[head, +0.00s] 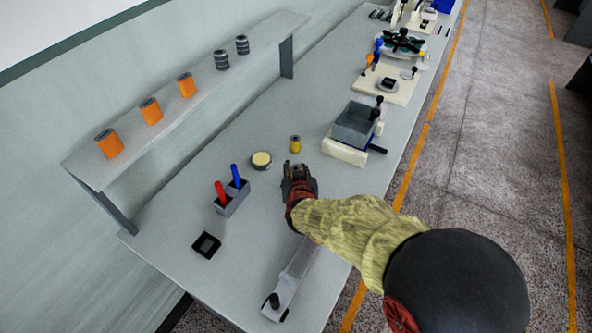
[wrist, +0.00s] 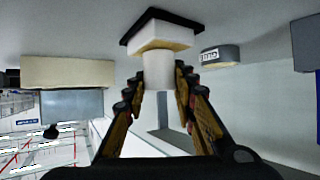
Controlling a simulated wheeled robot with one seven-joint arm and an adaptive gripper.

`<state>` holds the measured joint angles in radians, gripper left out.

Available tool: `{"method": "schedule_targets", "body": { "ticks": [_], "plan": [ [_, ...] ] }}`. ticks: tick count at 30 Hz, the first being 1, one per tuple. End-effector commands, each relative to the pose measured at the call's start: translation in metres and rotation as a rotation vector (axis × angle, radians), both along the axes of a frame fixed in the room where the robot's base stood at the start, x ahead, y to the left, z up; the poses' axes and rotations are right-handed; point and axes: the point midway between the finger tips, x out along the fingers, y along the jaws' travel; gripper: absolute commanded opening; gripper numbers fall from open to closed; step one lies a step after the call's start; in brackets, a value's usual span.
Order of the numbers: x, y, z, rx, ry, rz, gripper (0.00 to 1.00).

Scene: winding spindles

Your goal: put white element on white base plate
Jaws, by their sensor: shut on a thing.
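In the wrist view my gripper (wrist: 160,88) is shut on the white element (wrist: 158,70), gripping its round white stem. A pale block and a black plate sit at the far end of the element. In the head view my gripper (head: 297,172) is above the middle of the bench, and the held element is mostly hidden there. A white base plate (head: 343,153) carrying a grey box stands to its right; its pale side also shows in the wrist view (wrist: 66,72). Another pale base plate (head: 396,97) with a small black part lies farther back.
A yellow spool (head: 295,145) stands just beyond my gripper, and a round tin (head: 261,161) is to its left. A holder (head: 233,198) has red and blue handles. A black square part (head: 206,245) lies front left. A shelf (head: 180,110) bears orange and grey spools.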

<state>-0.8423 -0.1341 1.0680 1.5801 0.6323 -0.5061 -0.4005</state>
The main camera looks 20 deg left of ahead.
Motion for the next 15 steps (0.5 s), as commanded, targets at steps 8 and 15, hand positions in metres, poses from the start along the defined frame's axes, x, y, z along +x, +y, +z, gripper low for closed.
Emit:
{"method": "schedule_targets", "body": {
  "ticks": [8,15],
  "plan": [
    [-0.0002,-0.0002,-0.0027,0.000,0.001,0.000,0.38],
    [-0.0002,-0.0002,-0.0026,0.000,0.001,0.000,0.45]
  ]
}}
